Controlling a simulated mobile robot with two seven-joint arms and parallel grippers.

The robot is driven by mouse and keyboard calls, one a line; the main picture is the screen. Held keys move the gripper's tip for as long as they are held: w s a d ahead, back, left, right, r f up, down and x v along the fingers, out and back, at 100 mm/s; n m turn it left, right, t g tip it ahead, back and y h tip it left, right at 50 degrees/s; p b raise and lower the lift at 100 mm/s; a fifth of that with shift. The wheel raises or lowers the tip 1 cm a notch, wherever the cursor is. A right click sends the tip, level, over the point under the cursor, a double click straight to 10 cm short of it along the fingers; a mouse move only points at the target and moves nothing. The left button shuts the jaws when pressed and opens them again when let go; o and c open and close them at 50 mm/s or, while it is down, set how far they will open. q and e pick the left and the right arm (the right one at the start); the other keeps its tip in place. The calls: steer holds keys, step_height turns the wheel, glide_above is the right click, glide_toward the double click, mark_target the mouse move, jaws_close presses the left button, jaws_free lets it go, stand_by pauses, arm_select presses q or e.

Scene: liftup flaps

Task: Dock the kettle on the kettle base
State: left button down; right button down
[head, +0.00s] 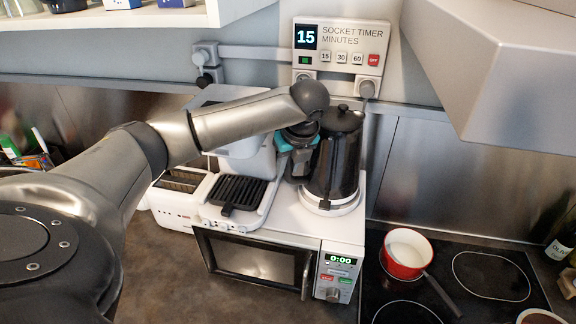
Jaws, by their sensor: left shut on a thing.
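The dark, glossy kettle (338,158) stands upright on top of the white microwave, at its right side. The round white kettle base (331,207) shows as a rim below the kettle. The kettle is over the base; I cannot tell whether it is fully seated or slightly above it. My left gripper (303,160), with teal parts, is at the left side of the kettle and shut on it, seemingly at the handle. The fingertips and handle are mostly hidden by the gripper and shadow. My right gripper is not in view.
The microwave (345,258) also carries a black grill plate (239,191), with a toaster (180,185) to its left. A socket timer (338,48) is on the wall behind. A red pot (402,270) sits on the hob at right. A hood (490,75) overhangs at upper right.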

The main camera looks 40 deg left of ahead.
arm_select(q)
steer(key=shift+w+f, duration=0.15)
steer(key=shift+f, duration=0.35)
stand_by(0.8)
steer(key=c, duration=0.9)
jaws_free()
steer(key=shift+c, duration=0.2)
steer(key=shift+s+f, duration=0.25)
steer(key=v, duration=1.1)
